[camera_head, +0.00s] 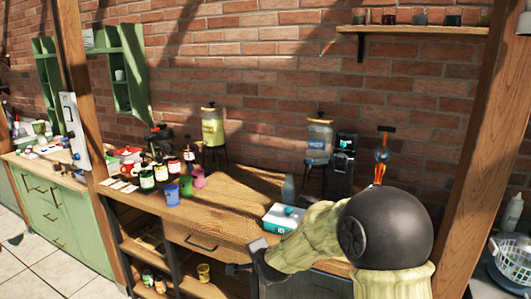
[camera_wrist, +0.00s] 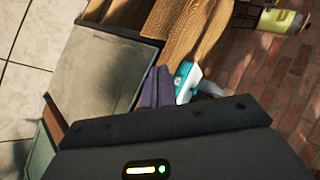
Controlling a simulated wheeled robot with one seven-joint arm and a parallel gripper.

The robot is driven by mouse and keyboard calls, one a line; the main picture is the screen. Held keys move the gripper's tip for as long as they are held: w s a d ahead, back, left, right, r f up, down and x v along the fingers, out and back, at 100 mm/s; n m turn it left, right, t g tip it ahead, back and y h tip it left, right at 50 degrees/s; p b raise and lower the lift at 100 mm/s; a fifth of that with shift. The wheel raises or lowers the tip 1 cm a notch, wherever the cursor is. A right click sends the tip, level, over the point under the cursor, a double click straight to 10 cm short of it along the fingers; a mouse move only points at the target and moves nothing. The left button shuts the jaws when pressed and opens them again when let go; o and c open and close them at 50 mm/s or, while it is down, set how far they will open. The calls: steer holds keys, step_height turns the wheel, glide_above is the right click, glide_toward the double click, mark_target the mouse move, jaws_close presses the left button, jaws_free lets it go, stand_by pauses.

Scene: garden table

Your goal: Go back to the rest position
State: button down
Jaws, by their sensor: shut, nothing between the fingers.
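My gripper (camera_head: 236,268) is at the end of my bent arm, low in front of the wooden counter (camera_head: 225,212) in the head view. It points left and holds nothing. In the wrist view my gripper (camera_wrist: 160,88) shows as two dark fingers close together, shut. They are apart from the white and teal box, which appears beyond them.
A white and teal box (camera_head: 284,218) lies on the counter near my forearm; it also shows in the wrist view (camera_wrist: 186,82). Colored cups (camera_head: 186,187), labeled jars (camera_head: 147,180) and drink dispensers (camera_head: 319,140) stand behind. Tiled floor (camera_head: 55,260) is open at left.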

steer(key=s+d+n+g+h+p, duration=0.1)
steer(key=s+d+n+g, duration=0.2)
steer(key=s, duration=0.9)
steer(key=s+d+r+n+g+h+p, duration=0.1)
steer(key=s+d+n+g, duration=0.3)
steer(key=s+d+n, duration=0.4)
steer(key=s+d+h+p, duration=0.1)
steer(key=s+d, duration=0.4)
steer(key=d, duration=0.1)
steer(key=shift+s+d+r+n+p, duration=0.25)
steer(key=shift+d+n+p, duration=0.05)
steer(key=shift+n, duration=0.1)
